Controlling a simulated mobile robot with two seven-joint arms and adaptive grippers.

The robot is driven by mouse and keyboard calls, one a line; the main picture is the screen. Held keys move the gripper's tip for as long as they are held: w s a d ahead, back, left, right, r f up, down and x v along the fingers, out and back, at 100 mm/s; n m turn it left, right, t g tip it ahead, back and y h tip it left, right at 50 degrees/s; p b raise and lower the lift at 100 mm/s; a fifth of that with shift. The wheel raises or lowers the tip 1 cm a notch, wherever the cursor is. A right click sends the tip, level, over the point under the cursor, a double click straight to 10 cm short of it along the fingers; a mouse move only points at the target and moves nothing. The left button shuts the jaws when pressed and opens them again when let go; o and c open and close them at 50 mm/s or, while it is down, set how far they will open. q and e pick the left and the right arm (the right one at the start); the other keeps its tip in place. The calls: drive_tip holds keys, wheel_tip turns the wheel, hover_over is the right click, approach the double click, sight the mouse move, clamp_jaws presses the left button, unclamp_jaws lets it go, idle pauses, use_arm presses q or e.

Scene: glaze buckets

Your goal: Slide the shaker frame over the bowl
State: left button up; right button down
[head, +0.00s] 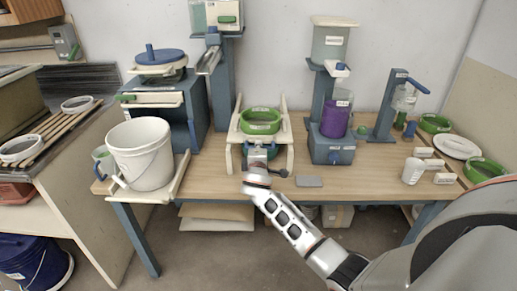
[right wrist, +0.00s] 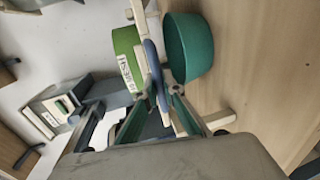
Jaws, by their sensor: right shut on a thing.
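The shaker frame (head: 237,127) has cream rails and stands in the middle of the table. A green mesh sieve (head: 260,121) sits in it; the sieve also shows in the right wrist view (right wrist: 126,48). My right gripper (head: 259,172) is at the front of the frame. In the right wrist view, its fingers (right wrist: 160,108) are shut on the frame's blue handle (right wrist: 154,72). A teal bowl (right wrist: 191,47) stands on the wood beside the handle, lower than the sieve. My left gripper is out of view.
A white bucket (head: 141,154) stands on a cream board at the left. A purple container (head: 336,119) on a blue stand is right of the frame. A grey slab (head: 309,181) lies near the front edge. Green bowls and a white plate (head: 456,146) are far right.

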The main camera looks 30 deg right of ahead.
drive_tip(key=c, duration=2.1)
unclamp_jaws()
drive_tip(key=shift+c, duration=0.2)
drive_tip(key=shift+s+a, duration=0.1)
drive_tip(key=v, duration=1.1)
drive_tip(key=shift+s+a+r, duration=0.2)
drive_tip(key=shift+s, duration=0.1)
